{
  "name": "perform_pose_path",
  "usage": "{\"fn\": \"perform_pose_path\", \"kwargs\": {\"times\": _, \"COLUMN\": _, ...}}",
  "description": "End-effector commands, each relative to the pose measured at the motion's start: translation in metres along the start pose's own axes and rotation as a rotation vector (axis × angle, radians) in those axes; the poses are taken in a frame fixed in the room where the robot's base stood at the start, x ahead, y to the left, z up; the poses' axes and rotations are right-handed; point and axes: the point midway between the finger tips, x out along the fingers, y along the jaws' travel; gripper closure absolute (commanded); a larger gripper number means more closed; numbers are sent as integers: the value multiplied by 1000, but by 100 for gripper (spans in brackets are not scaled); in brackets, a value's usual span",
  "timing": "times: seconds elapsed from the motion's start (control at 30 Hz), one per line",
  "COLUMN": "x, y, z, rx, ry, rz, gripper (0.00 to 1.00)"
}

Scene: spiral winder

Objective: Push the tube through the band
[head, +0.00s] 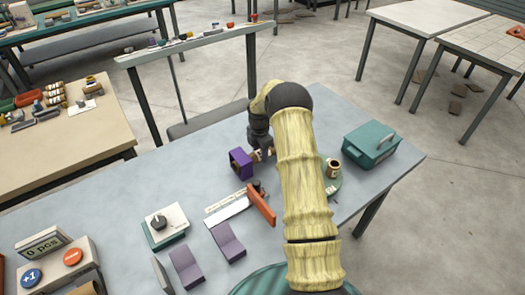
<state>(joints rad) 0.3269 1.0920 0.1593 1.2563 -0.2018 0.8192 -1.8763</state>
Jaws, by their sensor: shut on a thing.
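My gripper (264,153) is at the far side of the table, pointing down, just right of a purple square frame (241,163) with a dark opening. It is shut on a small brown-and-pale piece (257,156), which may be the tube; the arm and fingers hide much of it. The piece is close to the frame's right side; I cannot tell whether it touches or enters it. The purple frame may be the band; no other band is clear. An orange upright plate (261,205) stands nearer, beside a dark knob and a white ruler-like strip (227,208).
A teal box (370,145) and a brown cup-like thing (334,169) on a green disc are right of my arm. A dial unit (166,222), two purple angled pieces (228,241), a "0 pcs" display (43,243) and a button box (58,268) are left. The table's left-middle is clear.

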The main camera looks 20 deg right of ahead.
Motion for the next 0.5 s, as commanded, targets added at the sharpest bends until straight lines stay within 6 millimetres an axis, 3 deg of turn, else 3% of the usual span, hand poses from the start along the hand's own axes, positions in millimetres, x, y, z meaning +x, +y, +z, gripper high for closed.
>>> {"fn": "perform_pose_path", "kwargs": {"times": 0.5, "x": 0, "y": 0, "z": -21, "rx": -1, "ry": 0, "rz": -1, "gripper": 79}}
